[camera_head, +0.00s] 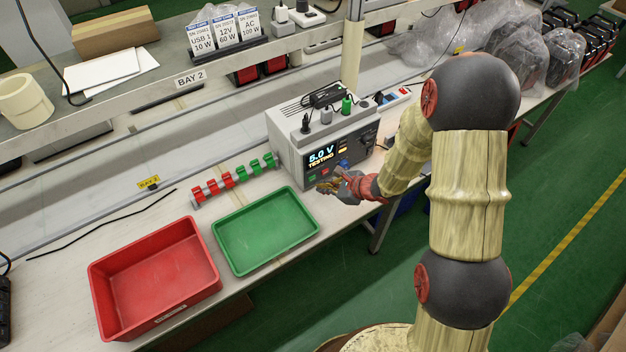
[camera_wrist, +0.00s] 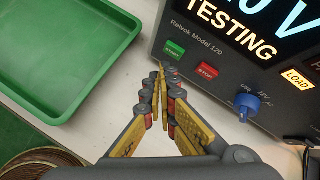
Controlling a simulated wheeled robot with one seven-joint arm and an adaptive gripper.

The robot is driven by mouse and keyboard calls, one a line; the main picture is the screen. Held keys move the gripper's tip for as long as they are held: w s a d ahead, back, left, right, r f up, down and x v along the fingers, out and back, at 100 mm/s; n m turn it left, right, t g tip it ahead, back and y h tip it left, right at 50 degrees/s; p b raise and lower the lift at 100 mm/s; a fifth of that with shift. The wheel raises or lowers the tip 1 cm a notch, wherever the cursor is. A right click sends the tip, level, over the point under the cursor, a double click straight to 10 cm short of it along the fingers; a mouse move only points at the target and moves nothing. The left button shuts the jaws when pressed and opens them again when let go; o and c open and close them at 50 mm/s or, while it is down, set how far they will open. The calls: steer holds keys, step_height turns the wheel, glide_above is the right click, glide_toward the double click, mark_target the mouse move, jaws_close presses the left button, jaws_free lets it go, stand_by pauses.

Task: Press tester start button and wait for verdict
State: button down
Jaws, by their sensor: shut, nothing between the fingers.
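The tester (camera_head: 322,140) is a grey box with a dark front panel on the bench. Its display (camera_wrist: 235,28) reads "TESTING", with "5.0 V" above it in the head view. A green START button (camera_wrist: 175,50) and a red STOP button (camera_wrist: 207,70) sit below the display. A blue knob (camera_wrist: 246,103) and a lit LOAD label (camera_wrist: 297,79) are to their right. My gripper (camera_wrist: 160,70) is shut and empty, its fingertips just in front of the panel near the START button. I cannot tell whether they touch it.
A green tray (camera_head: 308,230) and a red bin (camera_head: 212,285) stand left of the tester. A rack of red and green clips (camera_head: 197,196) lies behind the green tray. Plugs and a black adapter (camera_head: 324,95) sit on the tester's top. The shelf edge (camera_head: 130,92) runs behind.

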steer(key=shift+s+d+b, duration=0.25)
steer(key=shift+s+d, duration=0.25)
steer(key=shift+s, duration=0.25)
steer(key=shift+s+d+b, duration=0.3)
steer(key=shift+s+d, duration=0.2)
steer(key=shift+s, duration=0.25)
steer(key=shift+s+d+b, duration=0.25)
steer(key=shift+s+d, duration=0.25)
steer(key=shift+s, duration=0.25)
